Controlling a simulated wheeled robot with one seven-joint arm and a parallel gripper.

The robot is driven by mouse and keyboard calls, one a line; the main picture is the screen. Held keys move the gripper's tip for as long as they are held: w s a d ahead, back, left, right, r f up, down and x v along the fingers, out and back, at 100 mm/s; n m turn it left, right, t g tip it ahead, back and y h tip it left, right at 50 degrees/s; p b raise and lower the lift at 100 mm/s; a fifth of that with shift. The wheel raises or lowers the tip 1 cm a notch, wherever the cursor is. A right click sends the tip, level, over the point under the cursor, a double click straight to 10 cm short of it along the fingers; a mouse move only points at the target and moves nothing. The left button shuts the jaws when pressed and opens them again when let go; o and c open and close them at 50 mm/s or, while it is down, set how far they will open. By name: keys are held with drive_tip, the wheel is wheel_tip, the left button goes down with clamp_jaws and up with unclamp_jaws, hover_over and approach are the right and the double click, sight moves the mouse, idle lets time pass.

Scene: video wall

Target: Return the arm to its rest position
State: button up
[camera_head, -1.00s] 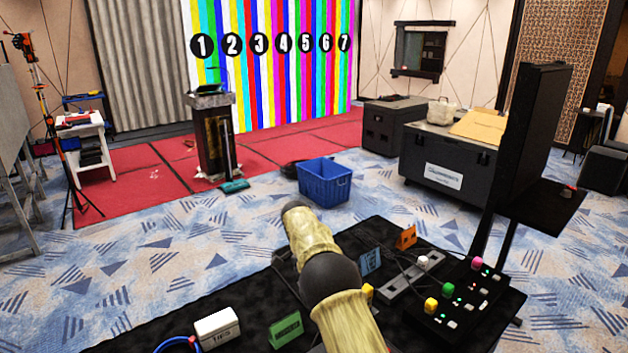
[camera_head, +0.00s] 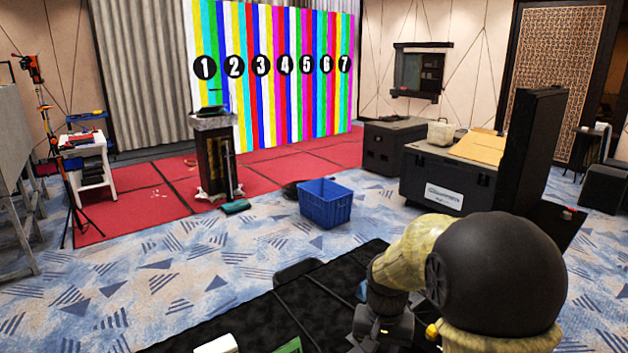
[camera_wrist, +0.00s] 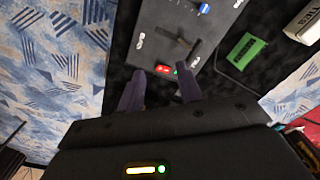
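My arm bends up and fills the lower right of the head view, with its large black joint close to the camera. In the wrist view my gripper (camera_wrist: 160,91) shows two purple fingers set apart, with nothing between them. It is open and empty. Beyond the fingertips lies a dark grey panel (camera_wrist: 163,22) with a blue switch, a slider, and red and green buttons. I cannot tell how far the fingertips are from it. In the head view the fingertips cannot be made out, and my arm hides much of the table's right part.
The black-covered table (camera_head: 252,318) is in front of me. A green block (camera_wrist: 246,51) and a white box (camera_wrist: 302,22) lie on it. An upright black screen (camera_head: 530,150) stands at the right. On the floor ahead are a blue crate (camera_head: 326,203) and a lectern (camera_head: 216,160).

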drive_tip(key=s+d+n+t, duration=0.1)
drive_tip(key=s+n+t, duration=0.1)
drive_tip(key=s, duration=1)
drive_tip(key=shift+d+n+p, duration=0.35)
drive_tip(key=shift+d+n, duration=0.05)
drive_tip(key=shift+n, duration=0.2)
idle(1.4)
